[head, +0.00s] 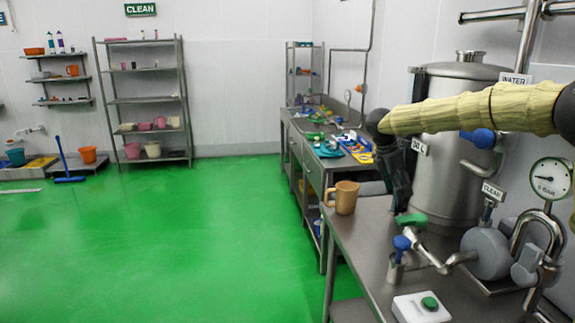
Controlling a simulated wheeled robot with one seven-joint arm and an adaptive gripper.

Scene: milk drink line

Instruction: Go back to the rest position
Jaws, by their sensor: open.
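My gripper (399,192) is at the end of my sleeved arm, which reaches in from the right edge in the head view. It points down over the steel bench, in front of the steel tank (462,150). Its fingers are dark, small and open, and I see nothing held between them. The green valve handle (411,220) is just below the fingertips; I cannot tell whether they touch. A tan mug (345,197) stands upright on the bench to the left of my gripper, apart from it.
A blue-handled valve (401,244), pipes, a pump (486,254) and a pressure gauge (549,178) crowd the bench's right side. A white box with a green button (421,308) sits at the front. A cluttered counter (312,160) stands behind. The green floor (170,240) at left is clear.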

